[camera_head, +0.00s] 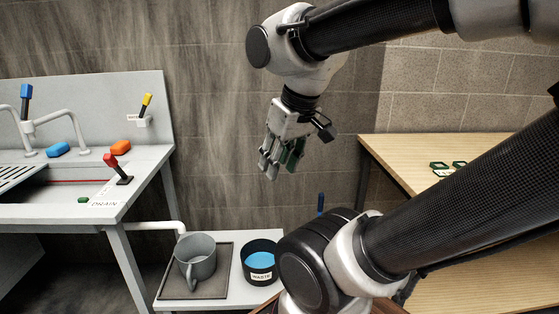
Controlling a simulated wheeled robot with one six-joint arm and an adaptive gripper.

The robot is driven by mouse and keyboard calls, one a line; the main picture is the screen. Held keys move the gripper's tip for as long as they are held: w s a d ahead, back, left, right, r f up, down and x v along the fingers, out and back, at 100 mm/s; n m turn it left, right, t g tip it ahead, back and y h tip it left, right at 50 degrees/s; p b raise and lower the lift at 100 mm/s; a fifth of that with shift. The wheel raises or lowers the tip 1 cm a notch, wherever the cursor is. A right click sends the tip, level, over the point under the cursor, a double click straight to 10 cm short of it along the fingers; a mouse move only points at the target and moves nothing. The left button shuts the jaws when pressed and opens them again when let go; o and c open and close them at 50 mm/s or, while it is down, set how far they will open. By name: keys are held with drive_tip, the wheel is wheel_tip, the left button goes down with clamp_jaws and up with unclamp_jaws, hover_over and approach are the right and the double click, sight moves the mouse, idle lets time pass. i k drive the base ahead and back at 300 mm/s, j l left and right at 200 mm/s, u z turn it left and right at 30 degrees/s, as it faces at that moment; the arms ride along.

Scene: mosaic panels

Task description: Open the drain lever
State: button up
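The drain lever (118,170) has a red knob on a dark stem and stands tilted at the right front of the grey sink counter, just above a DRAIN label. My gripper (279,170) hangs fingers-down in mid-air, well to the right of the lever and apart from it. A green patch shows at its right finger; I cannot tell whether it is part of the finger or a held thing. The gap between the fingertips is not clear.
A yellow lever (146,104) is on the backsplash. A grey mug (196,258) and WASTE container (261,264) stand below. A wooden table (400,163) with green rings is right.

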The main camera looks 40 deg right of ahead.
sight(108, 158)
drive_tip(key=z, duration=0.2)
drive_tip(key=i+j+z, duration=0.1)
drive_tip(key=j+z, duration=0.25)
drive_tip(key=i+j+z, duration=0.1)
drive_tip(key=j+z, duration=0.3)
drive_tip(key=j, duration=0.15)
drive_tip(key=j+z, duration=0.25)
drive_tip(key=j, duration=2.35)
drive_tip(key=i, duration=0.4)
